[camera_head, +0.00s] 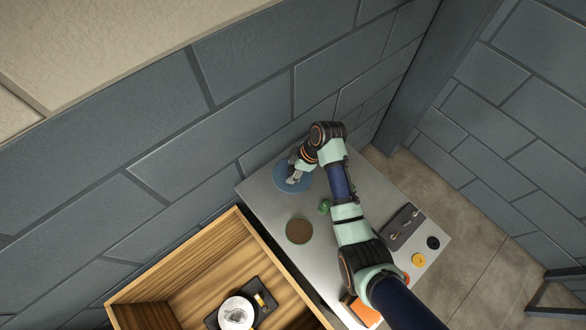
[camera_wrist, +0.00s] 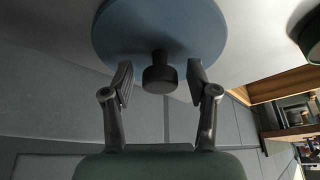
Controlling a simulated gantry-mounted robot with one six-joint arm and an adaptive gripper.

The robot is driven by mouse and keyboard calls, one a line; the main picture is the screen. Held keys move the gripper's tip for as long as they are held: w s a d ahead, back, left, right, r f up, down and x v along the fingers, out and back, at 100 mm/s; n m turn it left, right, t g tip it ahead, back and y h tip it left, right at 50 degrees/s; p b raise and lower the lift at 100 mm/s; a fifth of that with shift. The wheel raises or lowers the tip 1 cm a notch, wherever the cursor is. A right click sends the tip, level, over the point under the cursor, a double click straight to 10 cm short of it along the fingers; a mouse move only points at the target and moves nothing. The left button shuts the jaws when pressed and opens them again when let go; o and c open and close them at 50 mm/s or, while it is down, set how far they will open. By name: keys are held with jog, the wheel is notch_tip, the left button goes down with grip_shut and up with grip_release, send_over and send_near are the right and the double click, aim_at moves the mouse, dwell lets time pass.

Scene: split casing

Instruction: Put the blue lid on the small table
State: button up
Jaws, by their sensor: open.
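The blue lid (camera_head: 281,177) lies at the far corner of the grey metal worktop (camera_head: 262,194), close to the block wall. In the wrist view the blue lid (camera_wrist: 160,25) is a round disc with a dark knob (camera_wrist: 160,76). My gripper (camera_head: 294,179) is over the lid. In the wrist view my gripper (camera_wrist: 160,82) is open, with one finger on each side of the knob and a gap on both sides. I cannot tell for sure which surface is the small table.
A round brown-filled container (camera_head: 299,231) and a small green thing (camera_head: 324,207) are on the worktop. A grey plate with fittings (camera_head: 401,227) and yellow (camera_head: 418,260) and black (camera_head: 433,243) round parts lie right. A wooden box (camera_head: 203,283) holds a dark tray.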

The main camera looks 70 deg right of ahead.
jog(key=p+v, duration=0.3)
jog(key=v, duration=0.9)
jog(key=shift+r, duration=0.15)
jog(key=w+a+r+t+h, duration=0.15)
jog(key=w+a+r, duration=0.25)
jog(key=w+a, duration=0.8)
jog(key=a+r+m+t, duration=0.1)
jog(key=a+r+t, duration=0.1)
jog(key=a+r, duration=0.3)
jog(key=w+a+r+m+t, duration=0.1)
jog(key=a+r, duration=0.3)
jog(key=a, duration=0.9)
jog(key=w+a+r+m+t, duration=0.1)
jog(key=a+r+t, duration=0.3)
jog(key=a, duration=0.5)
jog(key=shift+a+r, duration=0.15)
jog(key=shift+r, duration=0.7)
jog(key=shift+w, duration=0.1)
